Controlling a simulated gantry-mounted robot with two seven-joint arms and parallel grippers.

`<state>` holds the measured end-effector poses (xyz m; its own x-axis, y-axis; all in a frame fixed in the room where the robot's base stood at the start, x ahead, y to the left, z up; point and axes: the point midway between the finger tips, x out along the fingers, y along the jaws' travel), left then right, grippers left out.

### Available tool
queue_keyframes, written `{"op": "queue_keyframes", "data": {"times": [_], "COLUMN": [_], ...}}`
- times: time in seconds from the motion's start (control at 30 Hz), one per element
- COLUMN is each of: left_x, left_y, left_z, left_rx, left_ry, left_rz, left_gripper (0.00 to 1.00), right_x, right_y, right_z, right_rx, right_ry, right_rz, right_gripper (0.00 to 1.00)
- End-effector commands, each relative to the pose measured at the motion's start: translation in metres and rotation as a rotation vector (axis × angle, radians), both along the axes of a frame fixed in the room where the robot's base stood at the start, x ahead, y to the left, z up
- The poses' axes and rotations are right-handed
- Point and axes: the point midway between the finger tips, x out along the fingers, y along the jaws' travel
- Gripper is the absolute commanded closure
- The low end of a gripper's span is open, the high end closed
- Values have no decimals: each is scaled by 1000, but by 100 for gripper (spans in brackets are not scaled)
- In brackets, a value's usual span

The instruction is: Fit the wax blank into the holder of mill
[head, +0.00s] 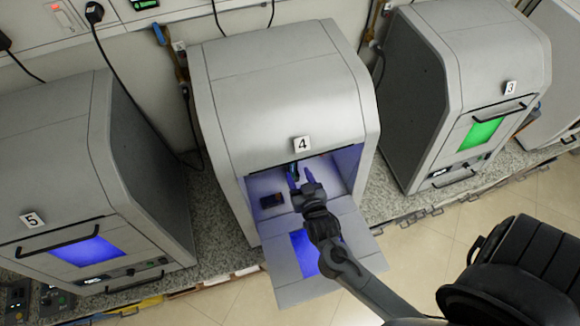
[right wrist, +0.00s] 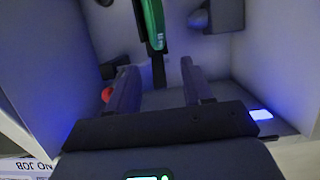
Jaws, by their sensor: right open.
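The mill numbered 4 (head: 275,85) stands in the middle of the head view with its front door folded down. My right gripper (head: 300,180) reaches into its lit chamber. A green, narrow piece with a dark edge (right wrist: 152,22), likely the wax blank seen edge-on, is ahead of the fingertips. It sits at a dark upright part (right wrist: 158,70), which may be the holder; how they meet is unclear. My left gripper is not in view.
The open door (head: 284,274) lies below my right arm. Chamber walls (right wrist: 265,60) stand close on both sides. A dark block (head: 271,200) is at the chamber's left, and a red round part (right wrist: 107,94) is beside the left finger. Mills 5 (head: 50,150) and 3 (head: 470,60) are shut.

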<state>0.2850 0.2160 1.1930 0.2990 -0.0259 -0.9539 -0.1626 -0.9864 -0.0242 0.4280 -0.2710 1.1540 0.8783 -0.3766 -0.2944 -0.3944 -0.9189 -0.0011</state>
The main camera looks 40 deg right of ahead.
Motion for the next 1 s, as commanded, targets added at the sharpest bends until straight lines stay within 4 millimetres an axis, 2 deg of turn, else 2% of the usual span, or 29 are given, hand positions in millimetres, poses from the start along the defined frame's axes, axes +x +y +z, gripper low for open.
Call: {"op": "queue_keyframes", "data": {"times": [0.03,0.27,0.63,0.8,1.0], "left_x": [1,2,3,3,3], "left_y": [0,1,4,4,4], "left_z": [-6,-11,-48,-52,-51], "left_rx": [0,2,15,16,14], "left_ry": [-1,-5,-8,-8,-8], "left_rz": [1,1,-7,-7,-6], "left_gripper": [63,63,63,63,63], "right_x": [4,13,45,53,53], "right_y": [-2,-6,-22,-25,-25], "right_z": [-4,-7,-22,-22,-21], "right_rx": [-1,-1,-1,0,1], "right_ry": [-2,0,-2,0,1], "right_rz": [0,0,0,1,1], "right_gripper": [50,50,50,50,50]}}
